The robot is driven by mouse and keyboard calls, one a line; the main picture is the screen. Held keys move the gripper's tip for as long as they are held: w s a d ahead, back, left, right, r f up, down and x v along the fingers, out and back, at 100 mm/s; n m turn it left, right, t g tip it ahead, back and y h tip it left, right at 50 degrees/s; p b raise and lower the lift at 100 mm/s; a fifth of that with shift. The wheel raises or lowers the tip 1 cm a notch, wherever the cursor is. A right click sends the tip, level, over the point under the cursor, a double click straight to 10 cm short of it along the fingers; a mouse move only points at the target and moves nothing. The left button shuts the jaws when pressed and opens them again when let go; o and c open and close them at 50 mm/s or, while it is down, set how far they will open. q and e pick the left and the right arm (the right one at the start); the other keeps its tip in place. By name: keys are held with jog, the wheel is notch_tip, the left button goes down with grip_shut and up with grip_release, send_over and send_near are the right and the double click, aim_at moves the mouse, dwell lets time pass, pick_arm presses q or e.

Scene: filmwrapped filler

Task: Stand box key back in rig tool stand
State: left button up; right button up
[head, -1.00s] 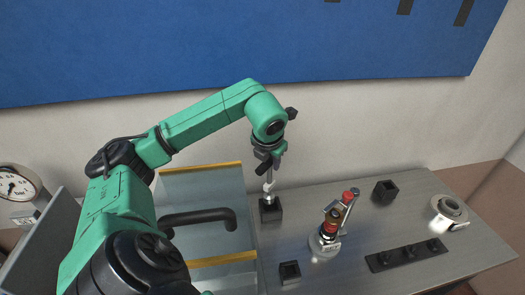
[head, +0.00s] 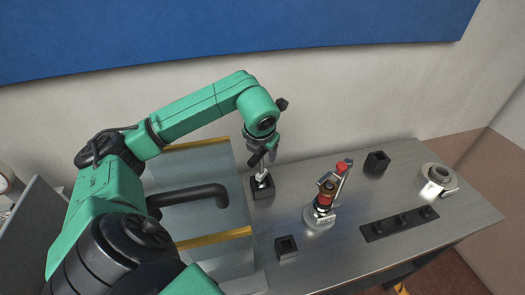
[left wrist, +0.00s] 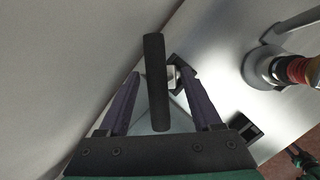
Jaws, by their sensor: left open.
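The box key has a dark bar handle (head: 257,158) and a pale shaft (head: 262,178). It stands with its lower end in a square black holder (head: 263,190) at the bench's back left, seemingly the tool stand. My left gripper (head: 264,148) points down from above at the handle. In the left wrist view the open fingers (left wrist: 159,76) lie on either side of the dark handle (left wrist: 154,60), which crosses between them. The shaft's foot and part of the holder are hidden behind the handle and finger.
A glass-like cabinet with yellow edges and a black handle (head: 190,194) stands left of the holder. Two more black square holders (head: 286,246) (head: 377,162), a red-topped fitting on a round base (head: 321,215), a black rack (head: 399,223) and a metal ring part (head: 439,179) are on the bench.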

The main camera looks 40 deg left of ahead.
pick_arm(q)
jog(key=p+v, duration=0.5)
jog(key=v, duration=0.6)
jog(key=shift+s+r, duration=0.2)
jog(key=shift+r, duration=0.1)
jog(key=shift+w, duration=0.1)
jog(key=shift+d+f, duration=0.1)
jog(key=shift+d, duration=0.05)
